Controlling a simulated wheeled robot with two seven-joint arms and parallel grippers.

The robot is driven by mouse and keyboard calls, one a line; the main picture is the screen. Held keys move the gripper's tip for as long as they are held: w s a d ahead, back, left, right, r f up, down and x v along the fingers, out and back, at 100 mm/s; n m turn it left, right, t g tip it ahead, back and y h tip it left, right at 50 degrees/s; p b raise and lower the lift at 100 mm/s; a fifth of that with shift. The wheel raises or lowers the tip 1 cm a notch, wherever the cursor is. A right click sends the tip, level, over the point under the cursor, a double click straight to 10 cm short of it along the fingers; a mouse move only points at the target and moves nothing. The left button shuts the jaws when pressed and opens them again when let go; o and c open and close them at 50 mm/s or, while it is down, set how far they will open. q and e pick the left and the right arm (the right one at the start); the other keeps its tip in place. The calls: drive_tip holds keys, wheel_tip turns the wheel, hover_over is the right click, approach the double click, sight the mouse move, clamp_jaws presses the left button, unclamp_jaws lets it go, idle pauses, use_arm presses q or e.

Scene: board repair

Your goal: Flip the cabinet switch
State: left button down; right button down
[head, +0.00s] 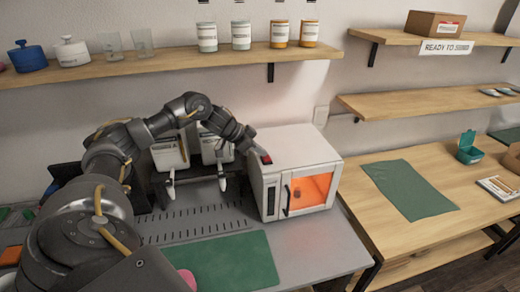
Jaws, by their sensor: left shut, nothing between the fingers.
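The cabinet (308,155) is a white box with a small door whose window (311,190) glows orange. A dark handle (287,200) is on the door's left side. The switch (265,159) is a small red piece in a dark surround on the cabinet's top, near the front left corner. My left gripper (254,149) is shut and empty, pointing down just behind and left of the switch. I cannot tell whether it touches the switch. My right gripper is not in view.
Two white labelled bins (168,153) stand behind a dark stand with pale upright prongs, left of the cabinet. A green mat (228,262) lies in front. A wooden table (385,222) with a green cloth (410,189) is at right. Shelves (290,57) run above.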

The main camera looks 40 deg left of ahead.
use_arm(q)
drive_tip(key=shift+s+d+f, duration=0.4)
drive_tip(key=shift+s+f, duration=0.1)
drive_tip(key=shift+f, duration=0.1)
drive_tip(key=shift+s+d+r, duration=0.1)
drive_tip(key=shift+s+d, duration=0.15)
drive_tip(key=shift+d, duration=0.25)
drive_tip(key=shift+a, duration=0.1)
drive_tip(key=shift+s+a+r, duration=0.15)
drive_tip(key=shift+a+r, duration=0.1)
drive_tip(key=shift+r, duration=0.1)
drive_tip(key=b+v, duration=0.1)
drive_tip(key=v, duration=0.6)
drive_tip(key=shift+w+r+b, duration=0.3)
drive_tip(key=shift+a, duration=0.1)
